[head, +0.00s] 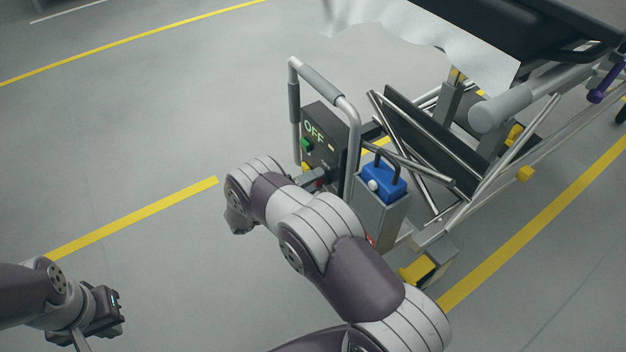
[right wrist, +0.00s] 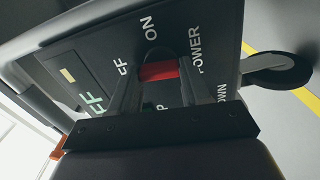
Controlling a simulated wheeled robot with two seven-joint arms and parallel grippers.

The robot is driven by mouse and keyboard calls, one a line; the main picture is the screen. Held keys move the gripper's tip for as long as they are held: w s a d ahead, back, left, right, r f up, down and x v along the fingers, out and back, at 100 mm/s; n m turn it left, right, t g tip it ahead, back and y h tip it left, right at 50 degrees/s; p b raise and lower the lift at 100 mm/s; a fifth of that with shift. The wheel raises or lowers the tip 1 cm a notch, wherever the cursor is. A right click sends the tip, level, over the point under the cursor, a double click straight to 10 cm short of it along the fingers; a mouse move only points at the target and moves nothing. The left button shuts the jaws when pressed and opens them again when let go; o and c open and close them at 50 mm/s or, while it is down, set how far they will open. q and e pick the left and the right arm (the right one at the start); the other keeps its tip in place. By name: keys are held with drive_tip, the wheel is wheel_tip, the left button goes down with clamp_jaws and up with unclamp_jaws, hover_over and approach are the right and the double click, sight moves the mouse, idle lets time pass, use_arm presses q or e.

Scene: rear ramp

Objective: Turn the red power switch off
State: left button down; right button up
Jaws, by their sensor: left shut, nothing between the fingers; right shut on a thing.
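The red power switch (right wrist: 158,71) sits on the dark control panel (right wrist: 95,60) in the right wrist view, beside the labels ON, OFF and POWER, partly covered. My right gripper (right wrist: 157,78) is shut on it, one finger on each side. In the head view the panel (head: 325,125) stands inside a grey handle frame, and its display reads OFF in green. My right gripper (head: 318,180) is at the panel's lower part there, and my arm hides much of it. My left gripper (head: 112,308) is shut and empty, low at the left, far from the panel.
A green button (head: 306,145) is on the panel. A blue box with a handle (head: 380,178) stands on a grey post right of it. The wheeled stretcher (head: 470,130) with metal bars fills the upper right. Floor at the left is clear, with yellow lines (head: 135,217).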

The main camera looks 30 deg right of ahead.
drive_tip(key=shift+n, duration=0.5)
drive_tip(key=o, duration=1.1)
drive_tip(key=shift+c, duration=0.2)
drive_tip(key=a+p, duration=0.2)
drive_tip(key=a, duration=1)
drive_tip(key=shift+s+a, duration=0.35)
drive_tip(key=shift+s, duration=0.1)
